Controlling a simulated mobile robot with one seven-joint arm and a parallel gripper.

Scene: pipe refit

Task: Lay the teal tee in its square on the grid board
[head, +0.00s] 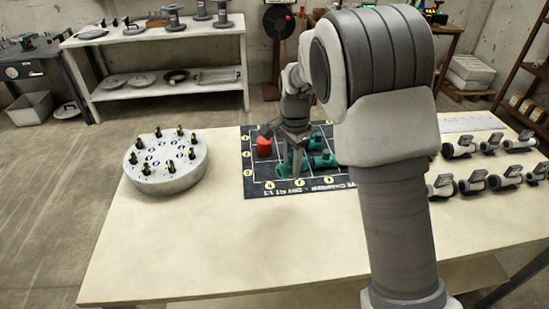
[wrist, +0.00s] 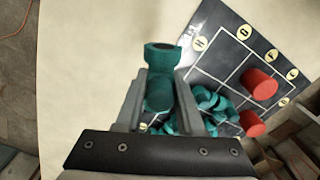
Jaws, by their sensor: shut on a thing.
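My gripper (wrist: 160,84) is shut on a teal tee (wrist: 161,55) in the wrist view. One end of the tee sticks out past the fingertips, and the fingers hide part of its sides. In the head view my gripper (head: 294,152) is over the left-middle part of the dark grid board (head: 254,187), with teal showing around the fingers. Other teal fittings lie on the board, at its right middle in the head view (head: 323,160) and right of the fingers in the wrist view (wrist: 210,100). I cannot tell whether the held tee touches the board.
A red piece (head: 264,147) stands on the board's left side; the wrist view shows two red cylinders, one of them here (wrist: 260,83). A round pale block with black-and-yellow pegs (head: 166,168) stands left. Several grey valves (head: 475,181) line the right. The table front is clear.

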